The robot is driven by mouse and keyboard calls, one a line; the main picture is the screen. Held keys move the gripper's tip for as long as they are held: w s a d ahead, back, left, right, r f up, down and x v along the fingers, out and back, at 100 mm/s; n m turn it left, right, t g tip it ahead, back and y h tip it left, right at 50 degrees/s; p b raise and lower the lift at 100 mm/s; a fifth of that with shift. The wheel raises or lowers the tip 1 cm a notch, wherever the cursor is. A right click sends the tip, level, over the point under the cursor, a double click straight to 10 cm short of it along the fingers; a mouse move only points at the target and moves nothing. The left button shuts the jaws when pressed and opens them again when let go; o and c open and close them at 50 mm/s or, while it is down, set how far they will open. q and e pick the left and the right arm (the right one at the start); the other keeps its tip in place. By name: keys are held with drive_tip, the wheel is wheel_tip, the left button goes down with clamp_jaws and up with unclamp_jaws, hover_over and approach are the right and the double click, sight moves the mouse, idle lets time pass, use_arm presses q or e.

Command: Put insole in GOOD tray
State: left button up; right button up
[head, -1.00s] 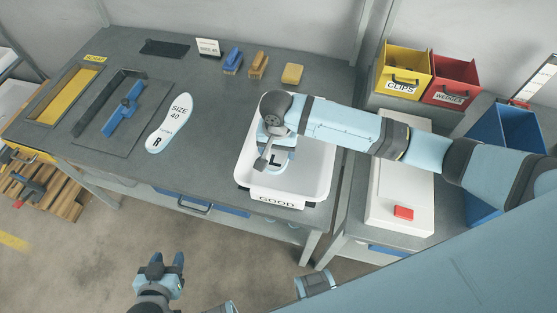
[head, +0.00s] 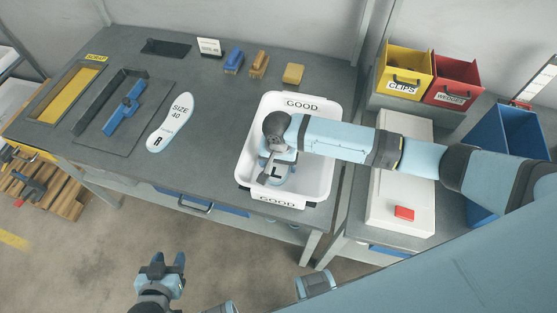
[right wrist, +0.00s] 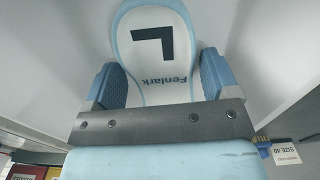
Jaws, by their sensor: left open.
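The white and light-blue insole marked L (head: 277,174) is in the white GOOD tray (head: 326,170), low over or on its floor; I cannot tell whether it touches. My right gripper (head: 277,158) points down into the tray and is shut on this insole across its width. In the right wrist view the insole (right wrist: 155,50) lies between the two blue fingers (right wrist: 160,82), with its L end beyond them. My arm hides part of it in the head view. A second insole marked R (head: 171,122) lies on the table. My left gripper (head: 163,266) is open and empty, off the table's front.
A dark fixture with a blue bar (head: 122,116) and a yellow slot tray (head: 67,95) are at the left. Brushes (head: 258,65) and a yellow block (head: 293,74) stand at the back. CLIPS (head: 404,72) and WEDGES (head: 452,80) bins are at the right.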

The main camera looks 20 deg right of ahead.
drive_tip(key=shift+o, duration=0.9)
wheel_tip(320, 180, up, 12)
drive_tip(key=shift+r, duration=0.15)
